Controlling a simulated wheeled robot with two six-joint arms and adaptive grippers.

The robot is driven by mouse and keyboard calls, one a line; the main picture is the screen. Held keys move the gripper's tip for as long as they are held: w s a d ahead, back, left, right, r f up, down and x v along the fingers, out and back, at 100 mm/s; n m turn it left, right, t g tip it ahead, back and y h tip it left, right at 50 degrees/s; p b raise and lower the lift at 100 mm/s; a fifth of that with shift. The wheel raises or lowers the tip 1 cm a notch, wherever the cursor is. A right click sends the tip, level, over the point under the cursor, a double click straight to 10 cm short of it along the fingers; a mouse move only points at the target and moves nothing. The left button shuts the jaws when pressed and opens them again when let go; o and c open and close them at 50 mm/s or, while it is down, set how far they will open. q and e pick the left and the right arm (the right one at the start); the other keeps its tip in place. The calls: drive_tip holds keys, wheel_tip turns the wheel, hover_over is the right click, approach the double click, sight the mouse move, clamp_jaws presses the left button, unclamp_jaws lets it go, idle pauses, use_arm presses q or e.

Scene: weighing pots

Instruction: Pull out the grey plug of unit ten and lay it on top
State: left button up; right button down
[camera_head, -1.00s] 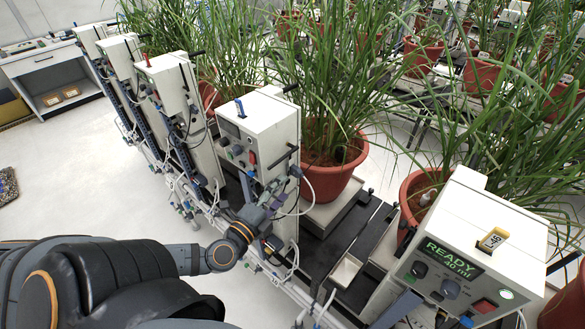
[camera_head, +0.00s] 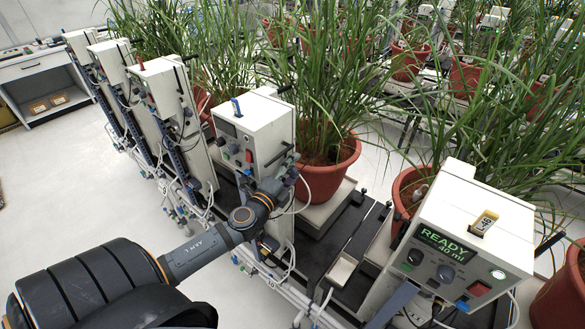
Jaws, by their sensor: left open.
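My left gripper (camera_head: 288,176) is open at the lower right side of this unit's panel. A white cable (camera_head: 306,190) loops down just right of the gripper. The grey plug cannot be made out clearly; the gripper and wrist cover that part of the panel. My right gripper is not in view.
More units (camera_head: 160,82) stand in a row at the left. A red-brown pot (camera_head: 328,172) with tall plants stands behind the middle unit. The floor at left is clear.

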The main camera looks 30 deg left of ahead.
use_arm(q)
drive_tip(key=shift+c, duration=0.5)
clamp_jaws()
drive_tip(key=shift+s+d, duration=0.1)
drive_tip(key=shift+d, duration=0.15)
drive_tip(key=shift+d+p, duration=0.45)
drive_tip(key=shift+d, duration=0.45)
